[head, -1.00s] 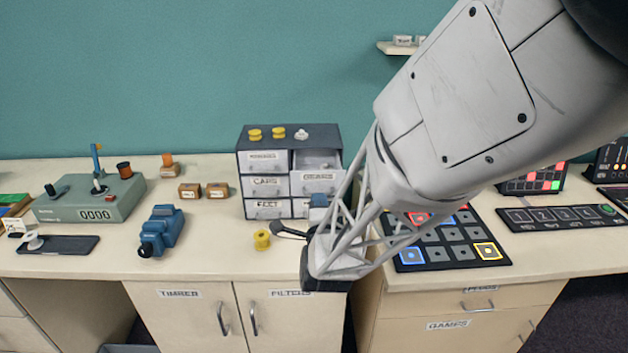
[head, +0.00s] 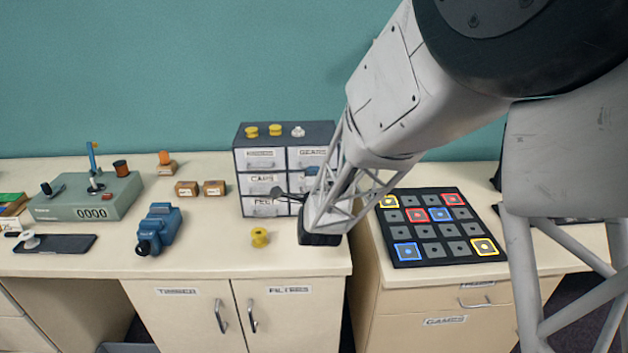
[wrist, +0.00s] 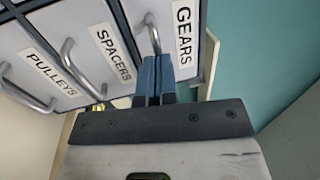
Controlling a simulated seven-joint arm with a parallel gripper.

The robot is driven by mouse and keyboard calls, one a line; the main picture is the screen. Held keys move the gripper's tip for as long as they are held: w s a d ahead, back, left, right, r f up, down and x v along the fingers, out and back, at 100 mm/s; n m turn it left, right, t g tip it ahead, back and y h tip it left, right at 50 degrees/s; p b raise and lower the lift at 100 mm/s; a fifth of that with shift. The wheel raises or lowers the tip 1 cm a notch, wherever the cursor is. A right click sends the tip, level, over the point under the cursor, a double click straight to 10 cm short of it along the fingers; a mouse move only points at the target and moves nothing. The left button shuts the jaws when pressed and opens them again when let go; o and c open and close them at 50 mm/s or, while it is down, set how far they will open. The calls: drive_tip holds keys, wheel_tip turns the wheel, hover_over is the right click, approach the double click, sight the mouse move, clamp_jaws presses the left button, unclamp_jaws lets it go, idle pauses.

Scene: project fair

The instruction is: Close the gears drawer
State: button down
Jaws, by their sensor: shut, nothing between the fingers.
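The gears drawer (head: 306,162) is the top right drawer of a small dark grey cabinet (head: 285,131). Its pale front looks about level with the drawer beside it, and no inside shows. In the wrist view the GEARS front (wrist: 184,62) and its metal handle (wrist: 149,33) are close ahead. My gripper (head: 311,171) is in front of the cabinet's right column. Its blue fingers (wrist: 157,68) are shut together with nothing between them, near the handle; I cannot tell whether they touch the front. My arm hides part of the cabinet's right side.
The spacers drawer (wrist: 105,36) and pulleys drawer (wrist: 30,60) sit below. Yellow spools (head: 263,130) and a white piece (head: 298,131) stand on the cabinet. A yellow spool (head: 260,237) is on the counter in front. A button pad (head: 430,254) lies to the right.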

drive_tip(key=shift+w+r, duration=0.15)
drive_tip(key=shift+w, duration=0.2)
drive_tip(key=shift+s, duration=0.2)
drive_tip(key=s+f, duration=0.2)
drive_tip(key=s, duration=1.2)
drive_tip(key=shift+d+f, duration=0.15)
drive_tip(key=shift+f, duration=0.2)
drive_tip(key=shift+r, duration=0.1)
drive_tip(key=s+d+r+n+g, duration=0.3)
drive_tip(key=s+d+n+g, duration=0.1)
drive_tip(key=s, duration=0.5)
drive_tip(key=s+d+r+n+g, duration=0.3)
drive_tip(key=s+d+n+g, duration=0.2)
drive_tip(key=s+n+g, duration=0.2)
drive_tip(key=s+d+r+n+g, duration=0.3)
drive_tip(key=s+d+n+g, duration=0.2)
drive_tip(key=s, duration=0.6)
drive_tip(key=shift+s+d+n+g+h, duration=0.25)
drive_tip(key=shift+s+n+g+h, duration=0.05)
drive_tip(key=shift+n+g, duration=0.45)
